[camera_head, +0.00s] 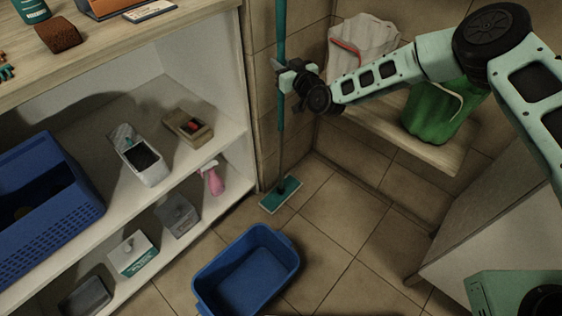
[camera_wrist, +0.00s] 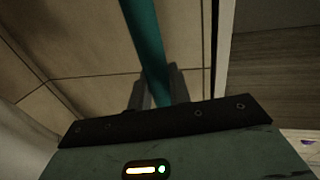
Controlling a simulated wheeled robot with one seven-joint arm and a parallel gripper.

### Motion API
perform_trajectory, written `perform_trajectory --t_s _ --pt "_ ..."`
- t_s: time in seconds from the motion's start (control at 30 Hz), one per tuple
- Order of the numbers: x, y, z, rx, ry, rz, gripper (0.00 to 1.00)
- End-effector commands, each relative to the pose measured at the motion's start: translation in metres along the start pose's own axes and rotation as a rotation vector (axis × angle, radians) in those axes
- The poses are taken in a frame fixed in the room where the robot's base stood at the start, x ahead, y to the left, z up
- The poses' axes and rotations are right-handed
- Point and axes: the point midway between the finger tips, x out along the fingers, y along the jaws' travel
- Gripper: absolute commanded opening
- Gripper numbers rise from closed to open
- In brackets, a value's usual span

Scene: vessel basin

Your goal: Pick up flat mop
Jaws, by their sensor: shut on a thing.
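The flat mop (camera_head: 280,150) stands nearly upright in the corner beside the shelf unit in the head view. It has a teal and grey pole and a flat teal head (camera_head: 281,195) at the floor; I cannot tell whether the head touches the tiles. My gripper (camera_head: 283,77) is shut around the upper part of the pole. In the wrist view the teal pole (camera_wrist: 148,45) runs down between the fingers of my gripper (camera_wrist: 158,88). The top of the pole is out of view in the head view.
A white shelf unit (camera_head: 205,65) stands left, holding a blue basket (camera_head: 65,230), a pink spray bottle (camera_head: 212,178) and boxes. A blue basin (camera_head: 205,285) sits on the floor in front.

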Motion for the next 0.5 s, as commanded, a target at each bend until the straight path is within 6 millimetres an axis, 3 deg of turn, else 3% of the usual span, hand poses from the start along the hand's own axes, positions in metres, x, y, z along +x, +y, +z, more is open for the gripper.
perform_trajectory --t_s 0.5 --pt "0.001 0.000 -0.025 -0.002 0.005 0.000 0.00"
